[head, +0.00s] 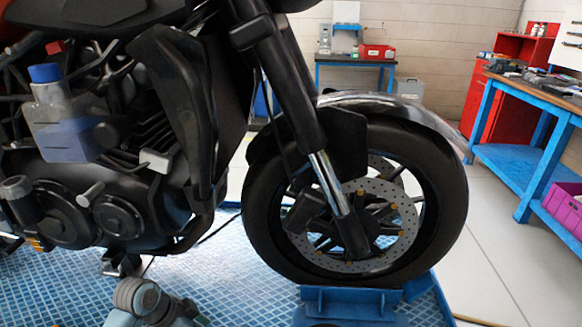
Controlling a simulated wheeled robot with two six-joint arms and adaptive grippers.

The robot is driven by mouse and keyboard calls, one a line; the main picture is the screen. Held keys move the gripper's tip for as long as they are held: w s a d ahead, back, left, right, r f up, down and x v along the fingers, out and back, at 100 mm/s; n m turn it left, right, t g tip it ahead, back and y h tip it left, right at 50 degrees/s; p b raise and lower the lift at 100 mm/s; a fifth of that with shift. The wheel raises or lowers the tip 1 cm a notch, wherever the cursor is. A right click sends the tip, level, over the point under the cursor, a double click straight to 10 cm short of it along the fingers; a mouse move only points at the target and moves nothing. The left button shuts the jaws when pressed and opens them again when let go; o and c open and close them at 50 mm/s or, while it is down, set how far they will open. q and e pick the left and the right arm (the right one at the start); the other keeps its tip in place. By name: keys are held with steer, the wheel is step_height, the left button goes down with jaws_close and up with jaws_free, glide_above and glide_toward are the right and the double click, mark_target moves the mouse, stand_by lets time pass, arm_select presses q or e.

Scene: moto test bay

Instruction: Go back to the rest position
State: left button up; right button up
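Neither of my grippers shows in the head view. A grey and teal rounded joint at the bottom edge, left of centre, looks like part of one of my arms; its gripper is out of the picture. A motorcycle (180,90) fills the left and middle of the view, with its front wheel (262,215) to the right. A translucent bottle (62,125) with a blue cap and blue liquid is at the engine's upper left.
The motorcycle stands over a blue textured platform (235,265), its front wheel at a blue wheel chock (350,300). A blue workbench (535,185) with a pink crate (565,208) is at the right. A red cabinet (500,95) stands behind. Pale floor (490,240) is clear between wheel and workbench.

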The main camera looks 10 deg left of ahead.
arm_select(q)
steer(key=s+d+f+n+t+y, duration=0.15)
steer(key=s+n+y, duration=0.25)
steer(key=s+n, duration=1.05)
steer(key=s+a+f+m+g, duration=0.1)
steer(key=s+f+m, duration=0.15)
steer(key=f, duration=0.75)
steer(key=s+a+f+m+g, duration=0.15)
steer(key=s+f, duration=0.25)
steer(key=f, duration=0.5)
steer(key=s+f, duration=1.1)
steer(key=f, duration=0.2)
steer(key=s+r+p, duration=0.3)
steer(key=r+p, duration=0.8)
steer(key=p, duration=0.1)
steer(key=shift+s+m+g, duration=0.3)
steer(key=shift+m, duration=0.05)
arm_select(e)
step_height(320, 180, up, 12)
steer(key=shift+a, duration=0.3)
